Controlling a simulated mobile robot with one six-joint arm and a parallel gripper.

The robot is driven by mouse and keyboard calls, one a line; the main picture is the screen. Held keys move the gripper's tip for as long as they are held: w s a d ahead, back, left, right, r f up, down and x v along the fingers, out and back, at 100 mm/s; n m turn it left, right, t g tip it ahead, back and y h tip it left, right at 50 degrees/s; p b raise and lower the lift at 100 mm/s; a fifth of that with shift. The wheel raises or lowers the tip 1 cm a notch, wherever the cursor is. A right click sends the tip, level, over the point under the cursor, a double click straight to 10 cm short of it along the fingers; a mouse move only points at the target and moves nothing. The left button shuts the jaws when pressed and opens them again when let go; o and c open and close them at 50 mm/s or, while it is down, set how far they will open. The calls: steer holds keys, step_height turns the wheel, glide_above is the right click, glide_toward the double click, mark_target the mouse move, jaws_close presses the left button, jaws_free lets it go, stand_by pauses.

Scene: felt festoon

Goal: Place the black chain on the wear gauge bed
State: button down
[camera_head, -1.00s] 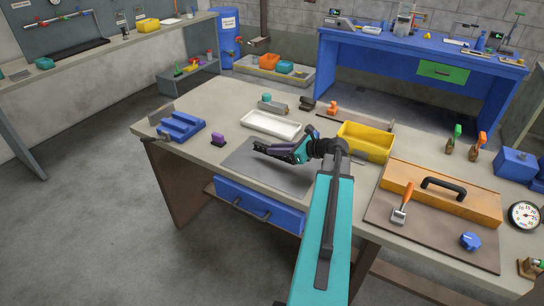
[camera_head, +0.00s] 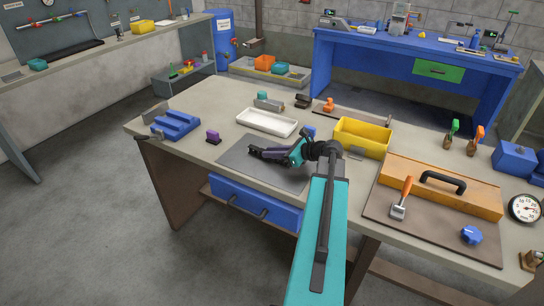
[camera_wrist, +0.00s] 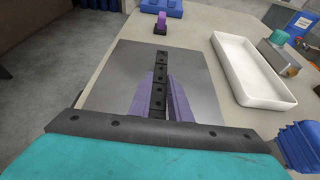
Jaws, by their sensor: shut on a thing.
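My gripper (camera_head: 257,152) is shut on the black chain (camera_wrist: 159,68), with its purple fingers on either side of it. The chain's dark links run straight out beyond the fingertips in the wrist view. Gripper and chain are over the grey mat (camera_head: 235,158); the gap beneath them is hard to judge. A blue grooved block (camera_head: 175,124) stands at the table's left end, apart from the gripper. It shows partly at the top of the wrist view (camera_wrist: 163,8). I cannot tell whether this block is the wear gauge bed.
A small purple-topped piece (camera_head: 213,137) stands between mat and blue block. A white tray (camera_head: 266,123) lies behind the mat, and a yellow bin (camera_head: 361,139) is to the right. A wooden box (camera_head: 440,186) with a black handle fills the right side.

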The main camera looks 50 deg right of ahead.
stand_by(0.4)
steer(key=c, duration=1.6)
jaws_free()
steer(key=shift+f, duration=0.15)
steer(key=shift+c, duration=0.2)
steer(key=shift+s+r, duration=0.1)
steer(key=shift+r, duration=0.1)
steer(key=b+v, duration=0.1)
steer(key=v, duration=1)
steer(key=shift+s+d+r+b, duration=0.2)
steer(key=shift+s+b, duration=0.1)
steer(key=shift+s, duration=0.05)
